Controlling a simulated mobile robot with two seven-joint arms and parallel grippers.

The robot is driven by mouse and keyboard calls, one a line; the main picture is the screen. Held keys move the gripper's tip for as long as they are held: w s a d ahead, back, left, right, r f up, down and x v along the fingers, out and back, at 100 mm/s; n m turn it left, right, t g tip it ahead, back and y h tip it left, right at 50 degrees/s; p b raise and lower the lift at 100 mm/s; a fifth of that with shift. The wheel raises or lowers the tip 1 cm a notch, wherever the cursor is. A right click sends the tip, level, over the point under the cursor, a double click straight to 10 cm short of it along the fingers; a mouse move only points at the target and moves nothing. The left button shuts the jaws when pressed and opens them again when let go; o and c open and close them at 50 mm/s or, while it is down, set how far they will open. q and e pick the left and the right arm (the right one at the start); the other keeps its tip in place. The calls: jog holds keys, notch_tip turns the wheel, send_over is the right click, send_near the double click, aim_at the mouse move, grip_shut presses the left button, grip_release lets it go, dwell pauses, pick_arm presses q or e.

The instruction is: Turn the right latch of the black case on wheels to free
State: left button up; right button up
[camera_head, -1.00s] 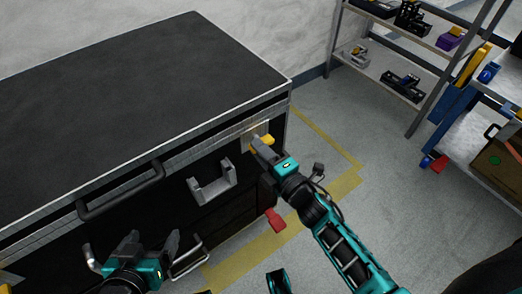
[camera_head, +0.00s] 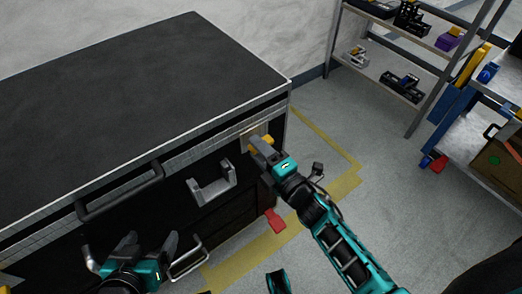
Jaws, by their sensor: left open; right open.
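The black case (camera_head: 150,85) has metal edges and fills the left of the head view. Its right latch (camera_head: 268,140) is yellow, on a pale plate at the right end of the front face. My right gripper (camera_head: 259,147) is open with its fingers at the latch, and it partly hides the latch; I cannot tell whether they touch. My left gripper (camera_head: 151,242) is open and empty in front of the case's lower front. Another yellow part (camera_head: 8,281) shows at the lower left edge of the view.
A black handle (camera_head: 120,192) and a grey bracket (camera_head: 212,186) stick out of the case front. A red piece (camera_head: 275,220) is low by the case's right corner. Shelves (camera_head: 385,75) and a blue cart (camera_head: 470,120) stand right. Floor between is clear.

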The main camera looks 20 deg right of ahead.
pick_arm(q)
jog(key=shift+d+r+p, duration=0.15)
jog(key=shift+r+p, duration=0.55)
pick_arm(e)
jog(key=v, duration=1.3)
